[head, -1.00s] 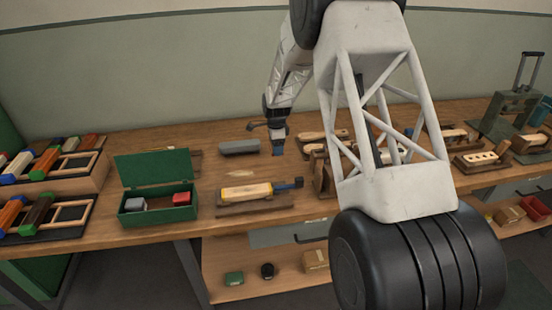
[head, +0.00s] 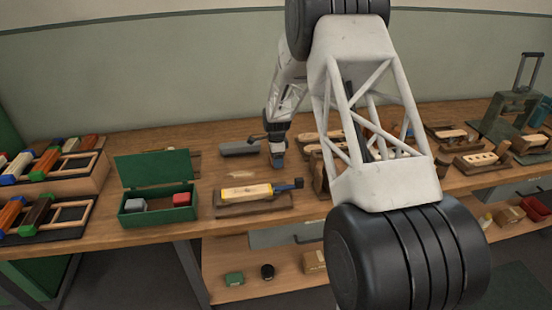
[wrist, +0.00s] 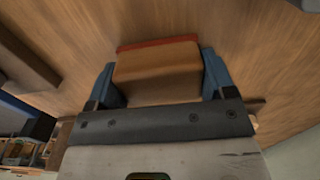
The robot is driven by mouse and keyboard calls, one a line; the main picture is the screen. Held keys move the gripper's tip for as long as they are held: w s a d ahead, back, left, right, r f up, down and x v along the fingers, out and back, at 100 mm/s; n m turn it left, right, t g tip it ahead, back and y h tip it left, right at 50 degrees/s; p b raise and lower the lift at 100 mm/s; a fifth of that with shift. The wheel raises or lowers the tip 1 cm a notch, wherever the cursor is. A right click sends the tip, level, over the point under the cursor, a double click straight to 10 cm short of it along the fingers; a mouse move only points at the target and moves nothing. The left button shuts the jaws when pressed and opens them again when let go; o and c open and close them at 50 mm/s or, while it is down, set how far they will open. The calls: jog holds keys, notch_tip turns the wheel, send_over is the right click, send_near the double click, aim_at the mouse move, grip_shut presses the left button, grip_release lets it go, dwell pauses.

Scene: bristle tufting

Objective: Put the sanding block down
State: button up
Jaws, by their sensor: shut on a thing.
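My gripper (head: 277,160) is over the bench, right of a long grey piece and behind the clamped yellow block. In the wrist view, my gripper (wrist: 157,76) is shut on the sanding block (wrist: 158,74), a tan-brown block with a red layer along its far edge. One blue finger presses each side of it. The bench's wood grain shows beyond the block. I cannot tell whether its underside touches the bench. In the head view the block is mostly hidden by the fingers.
The grey piece (head: 240,148) lies close left of my gripper. An open green box (head: 157,205) holds a grey and a red block. A yellow block (head: 246,191) sits in a wooden holder in front. Wooden brush parts (head: 325,138) stand to the right.

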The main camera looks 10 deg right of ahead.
jog(key=shift+f, duration=0.2)
jog(key=o, duration=0.9)
jog(key=shift+c, duration=0.2)
jog(key=shift+r, duration=0.1)
notch_tip(320, 180, up, 12)
dwell(0.7)
jog(key=shift+s, duration=0.1)
